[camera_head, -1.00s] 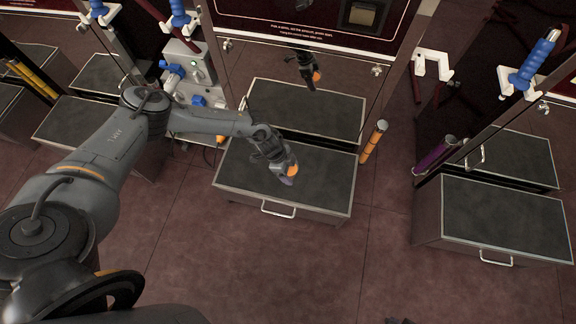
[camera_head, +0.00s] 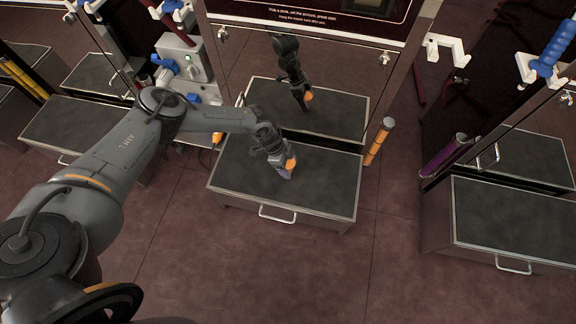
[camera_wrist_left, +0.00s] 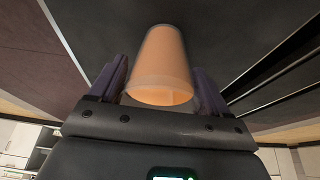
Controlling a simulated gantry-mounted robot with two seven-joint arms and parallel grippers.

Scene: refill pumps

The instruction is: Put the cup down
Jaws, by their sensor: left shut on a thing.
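The orange cup (camera_head: 291,163) is small in the head view, at the end of my left arm over the dark top of the middle drawer unit (camera_head: 325,190). My left gripper (camera_head: 284,172) is shut on the cup. In the left wrist view the cup (camera_wrist_left: 163,58) stands between the two purple-grey fingers of my left gripper (camera_wrist_left: 160,82), with the dark surface beyond it. I cannot tell whether the cup touches that surface. My right gripper is not in view.
A mirror-like panel (camera_head: 330,60) behind the unit reflects my arm. An orange-banded tube (camera_head: 378,142) stands at the unit's right. A grey box with blue fittings (camera_head: 184,60) is at the left. Another drawer unit (camera_head: 515,222) stands at the right. The unit's top is otherwise clear.

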